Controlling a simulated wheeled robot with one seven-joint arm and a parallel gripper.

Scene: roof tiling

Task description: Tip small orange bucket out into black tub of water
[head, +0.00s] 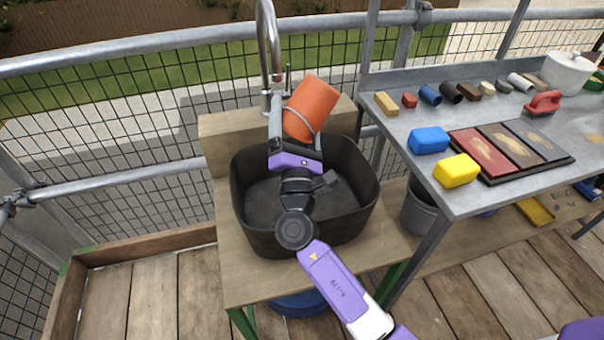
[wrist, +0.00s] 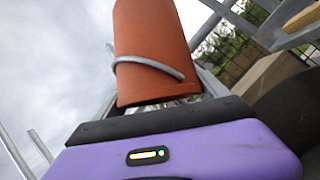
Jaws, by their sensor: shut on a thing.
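The small orange bucket (head: 311,106) is in my gripper (head: 293,132), held tilted above the back of the black tub (head: 262,238), close to the tap. A thin metal wire handle loops round the bucket. In the wrist view the bucket (wrist: 150,45) stands just beyond the gripper's dark front edge, and its handle crosses its side. The fingertips are partly hidden. The inside of the bucket does not show. The tub's inside looks dark, and I cannot make out a water surface. My arm crosses over the tub's front rim.
A metal tap (head: 270,45) rises behind the tub. To the right, a grey table (head: 480,200) bears a blue sponge (head: 428,140), a yellow sponge (head: 456,170), a colour-panel tray (head: 508,150), a red brush (head: 543,103) and a white pot (head: 568,73). A grey bucket (head: 419,215) stands below.

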